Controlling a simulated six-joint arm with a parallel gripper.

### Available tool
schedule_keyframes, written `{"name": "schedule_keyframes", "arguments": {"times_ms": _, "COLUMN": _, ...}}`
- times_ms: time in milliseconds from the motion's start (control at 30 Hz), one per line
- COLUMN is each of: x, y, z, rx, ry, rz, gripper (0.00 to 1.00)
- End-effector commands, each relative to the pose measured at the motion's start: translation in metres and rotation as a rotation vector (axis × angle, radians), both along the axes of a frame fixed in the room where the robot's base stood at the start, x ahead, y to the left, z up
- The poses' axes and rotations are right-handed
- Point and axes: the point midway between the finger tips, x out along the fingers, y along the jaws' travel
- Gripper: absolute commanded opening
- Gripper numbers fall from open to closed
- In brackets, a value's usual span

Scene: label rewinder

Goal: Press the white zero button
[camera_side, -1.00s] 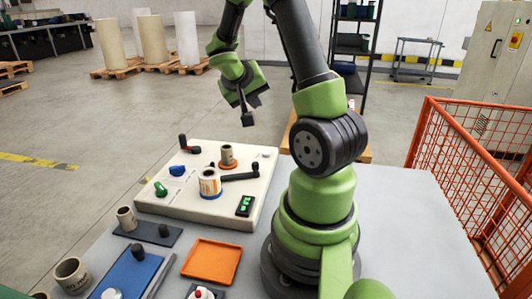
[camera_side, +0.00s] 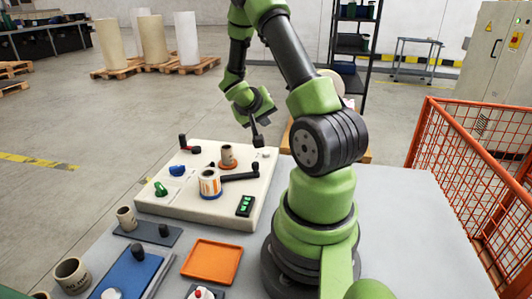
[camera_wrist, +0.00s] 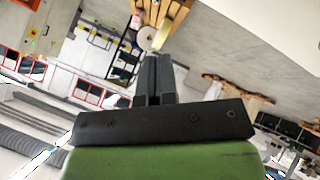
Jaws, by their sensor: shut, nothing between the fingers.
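The cream machine panel (camera_side: 160,208) lies on the grey table. A small white button (camera_side: 266,154) sits near its far right corner. My gripper (camera_side: 258,143) is shut and empty, pointing down just above that corner, a little left of the button and seemingly apart from it. In the wrist view my gripper (camera_wrist: 157,75) shows its two dark fingers together. The button cannot be made out there; a pale surface fills the upper right.
On the panel stand a cardboard core (camera_side: 228,155), a label roll (camera_side: 210,184), a black lever (camera_side: 240,177), a blue knob (camera_side: 177,171), a green knob (camera_side: 160,188) and a green-lit display (camera_side: 245,206). An orange tray (camera_side: 211,262) lies in front. An orange mesh fence (camera_side: 480,170) stands right.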

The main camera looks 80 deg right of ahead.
Motion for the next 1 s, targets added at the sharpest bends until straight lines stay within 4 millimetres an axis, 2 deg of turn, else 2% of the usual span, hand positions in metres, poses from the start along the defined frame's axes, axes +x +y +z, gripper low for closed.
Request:
{"name": "schedule_keyframes", "arguments": {"times_ms": 200, "x": -0.001, "y": 0.001, "z": -0.033, "rx": 0.003, "ry": 0.004, "rz": 0.0, "gripper": 0.0}}
{"name": "schedule_keyframes", "arguments": {"times_ms": 433, "x": 0.0, "y": 0.0, "z": -0.057, "rx": 0.002, "ry": 0.002, "rz": 0.0, "gripper": 0.0}}
{"name": "schedule_keyframes", "arguments": {"times_ms": 633, "x": 0.0, "y": 0.0, "z": -0.064, "rx": 0.0, "ry": -0.001, "rz": 0.0, "gripper": 0.0}}
{"name": "schedule_keyframes", "arguments": {"times_ms": 1000, "x": 0.0, "y": 0.0, "z": -0.064, "rx": 0.0, "ry": -0.001, "rz": 0.0, "gripper": 0.0}}
